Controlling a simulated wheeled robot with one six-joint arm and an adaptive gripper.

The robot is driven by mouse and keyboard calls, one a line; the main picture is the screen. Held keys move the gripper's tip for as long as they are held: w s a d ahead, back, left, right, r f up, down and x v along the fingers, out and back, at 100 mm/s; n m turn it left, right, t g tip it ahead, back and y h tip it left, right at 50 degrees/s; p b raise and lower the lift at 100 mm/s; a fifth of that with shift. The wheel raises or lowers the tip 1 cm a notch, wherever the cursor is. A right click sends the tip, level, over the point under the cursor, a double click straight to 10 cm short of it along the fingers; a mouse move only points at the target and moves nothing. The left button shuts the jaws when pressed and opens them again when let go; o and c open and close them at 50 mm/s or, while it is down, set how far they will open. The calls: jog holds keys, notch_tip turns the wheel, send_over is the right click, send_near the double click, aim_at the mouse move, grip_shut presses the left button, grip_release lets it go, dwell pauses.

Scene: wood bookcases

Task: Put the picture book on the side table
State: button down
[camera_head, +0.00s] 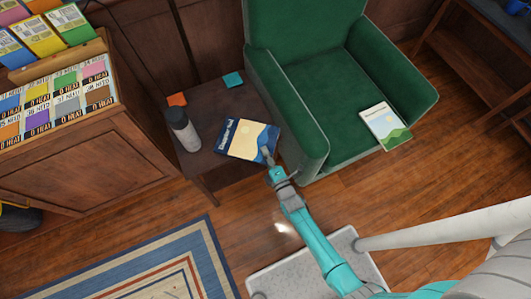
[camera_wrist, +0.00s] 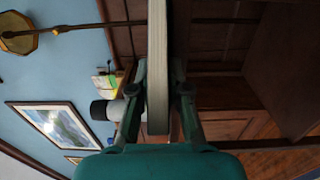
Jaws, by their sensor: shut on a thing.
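The picture book (camera_head: 249,139), with a dark blue, cream and yellow cover, is level over the front right part of the dark wood side table (camera_head: 215,165). My gripper (camera_head: 267,156) is shut on its near right edge. In the wrist view my gripper (camera_wrist: 157,98) has one finger on each side of the book (camera_wrist: 157,65), whose pale page edges show between them. I cannot tell whether the book touches the tabletop or hangs just above it.
A grey bottle with a dark cap (camera_head: 184,130) stands left of the book. An orange item (camera_head: 176,99) and a teal item (camera_head: 233,79) lie behind it. A green armchair (camera_head: 320,90) holding another book (camera_head: 385,126) is close right. A bookcase (camera_head: 90,160) stands left.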

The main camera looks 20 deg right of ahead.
jog(key=c, duration=1.1)
grip_release()
jog(key=shift+f, duration=0.1)
jog(key=shift+c, duration=0.2)
jog(key=s, duration=1.2)
